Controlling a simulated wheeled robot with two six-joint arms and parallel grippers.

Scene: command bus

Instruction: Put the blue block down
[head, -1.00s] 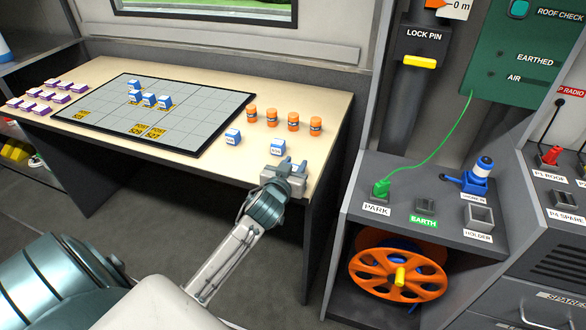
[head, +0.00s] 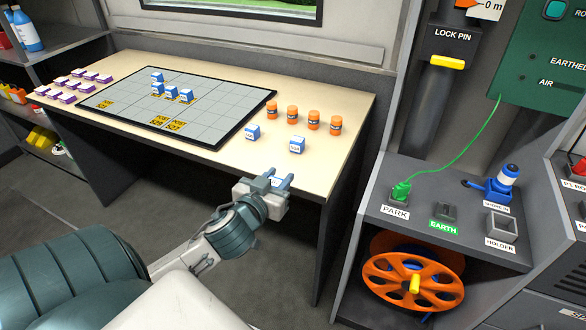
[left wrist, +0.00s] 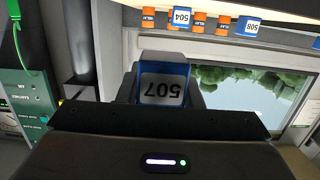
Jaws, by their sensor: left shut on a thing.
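My left gripper (head: 276,184) is shut on a blue block marked 507 (left wrist: 163,84), which sits between the fingers in the left wrist view. In the head view the gripper is by the table's front edge, toward the right end, and its fingers mostly hide the block. Two other blue-and-white blocks stand on bare table near the front right: one on the left (head: 252,132) and one on the right (head: 297,145). Several more blue blocks (head: 171,92) stand on the dark-framed grid board (head: 208,122). My right gripper is not in view.
Several orange cylinders (head: 313,120) stand in a row right of the board. Purple-and-white blocks (head: 68,88) lie at the table's left. The pale table (head: 335,105) has bare room at its right end. A grey console (head: 452,245) with a green cable stands to the right.

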